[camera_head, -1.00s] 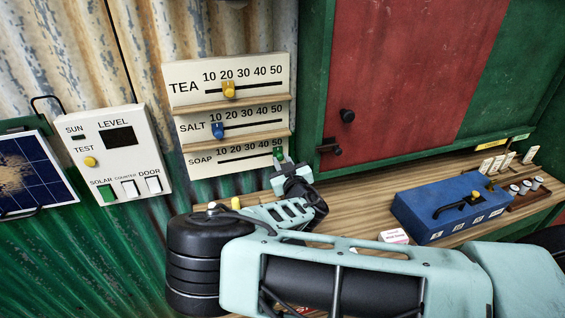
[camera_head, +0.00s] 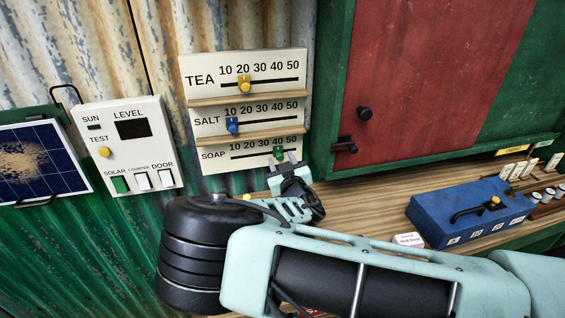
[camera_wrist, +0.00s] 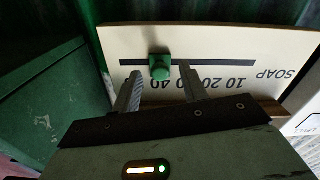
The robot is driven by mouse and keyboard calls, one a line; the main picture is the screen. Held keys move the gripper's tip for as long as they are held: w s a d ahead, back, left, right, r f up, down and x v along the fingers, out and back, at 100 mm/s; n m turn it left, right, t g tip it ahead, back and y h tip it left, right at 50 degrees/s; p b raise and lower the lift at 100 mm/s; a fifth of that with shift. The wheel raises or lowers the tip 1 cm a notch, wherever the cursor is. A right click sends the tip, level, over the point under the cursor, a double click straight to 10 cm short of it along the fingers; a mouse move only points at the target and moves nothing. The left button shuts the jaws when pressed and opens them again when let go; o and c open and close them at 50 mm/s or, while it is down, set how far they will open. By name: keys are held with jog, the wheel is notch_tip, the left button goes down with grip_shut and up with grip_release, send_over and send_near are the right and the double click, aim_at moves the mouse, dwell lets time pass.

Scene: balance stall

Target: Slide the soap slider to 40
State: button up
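The soap slider's green knob (camera_head: 279,152) sits on the lowest scale of the white board (camera_head: 215,168), at about the 40 mark. In the wrist view the green knob (camera_wrist: 160,67) shows in front of the dark slot, with the scale upside down and some numbers hidden by my gripper. My gripper (camera_head: 283,160) is just below the knob in the head view. Its two fingers (camera_wrist: 160,73) stand apart, one on each side of the knob, with a visible gap to each. Contact is not visible.
Above are the yellow tea knob (camera_head: 244,85) near 20 and the blue salt knob (camera_head: 232,126) near 10, each over a wooden ledge. A switch panel (camera_head: 149,105) stands left. A blue box (camera_head: 430,215) lies on the wooden counter (camera_head: 350,205) to the right.

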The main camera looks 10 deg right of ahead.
jog(key=shift+s, duration=0.1)
jog(key=s+b, duration=0.5)
jog(key=s, duration=1.2)
jog(key=shift+s+b, duration=0.15)
jog(key=shift+b, duration=0.15)
